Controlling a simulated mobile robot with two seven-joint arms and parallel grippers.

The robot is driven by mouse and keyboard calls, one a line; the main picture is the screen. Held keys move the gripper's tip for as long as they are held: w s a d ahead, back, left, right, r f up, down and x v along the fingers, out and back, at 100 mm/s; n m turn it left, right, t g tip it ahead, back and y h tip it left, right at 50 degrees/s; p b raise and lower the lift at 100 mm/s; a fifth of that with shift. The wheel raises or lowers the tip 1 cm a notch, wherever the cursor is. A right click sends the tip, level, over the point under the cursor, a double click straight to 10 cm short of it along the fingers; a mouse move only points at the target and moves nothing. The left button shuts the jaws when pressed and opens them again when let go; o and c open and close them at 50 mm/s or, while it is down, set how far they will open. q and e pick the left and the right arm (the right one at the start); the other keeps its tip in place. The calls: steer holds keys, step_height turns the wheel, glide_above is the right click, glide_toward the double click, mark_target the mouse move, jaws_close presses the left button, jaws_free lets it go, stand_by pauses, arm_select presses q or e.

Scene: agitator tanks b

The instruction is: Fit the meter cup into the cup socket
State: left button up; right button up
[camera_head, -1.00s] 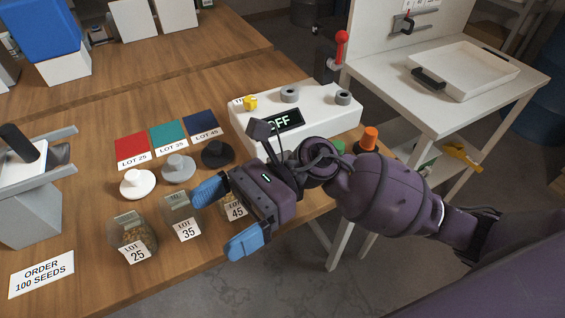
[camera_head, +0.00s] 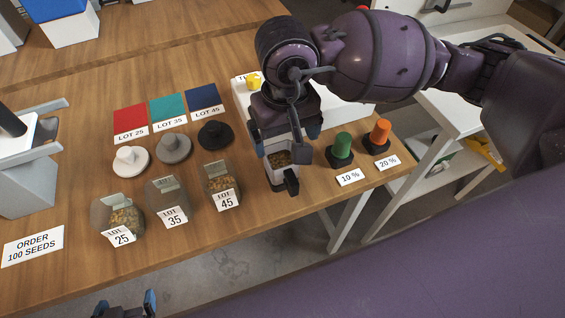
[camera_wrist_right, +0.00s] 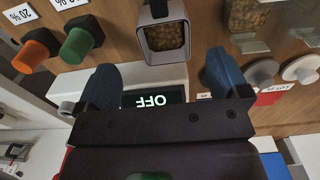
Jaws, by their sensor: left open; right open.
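The meter cup appears to be a pale square cup (camera_head: 280,176) of seeds with a dark handle, upright near the table's front edge. It also shows in the right wrist view (camera_wrist_right: 149,40), just beyond my fingertips. My right gripper (camera_head: 287,138) points down over the back side of the cup, open, its fingers apart (camera_wrist_right: 162,68) and nothing held between them. My left gripper (camera_head: 125,304) is open and empty at the bottom edge, in front of the table. I cannot make out the cup socket with certainty; my right arm hides part of the scene.
A white box (camera_head: 345,112) with an OFF display (camera_wrist_right: 153,100) stands behind the cup, partly hidden. Green (camera_head: 342,145) and orange (camera_head: 380,133) knobs are to its right. Seed jars (camera_head: 220,184) and lids (camera_head: 213,135) stand to the left. A grey device (camera_head: 25,180) is at far left.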

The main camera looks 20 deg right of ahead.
mark_target(282, 164)
steer(key=shift+a+f, duration=0.2)
steer(key=shift+f, duration=4.15)
steer(key=shift+c, duration=0.2)
steer(key=c, duration=1.2)
steer(key=shift+o, duration=0.2)
steer(key=shift+r, duration=0.2)
steer(key=shift+r, duration=1.6)
step_height(282, 164, up, 16)
steer(key=p, duration=0.1)
steer(key=shift+r, duration=0.2)
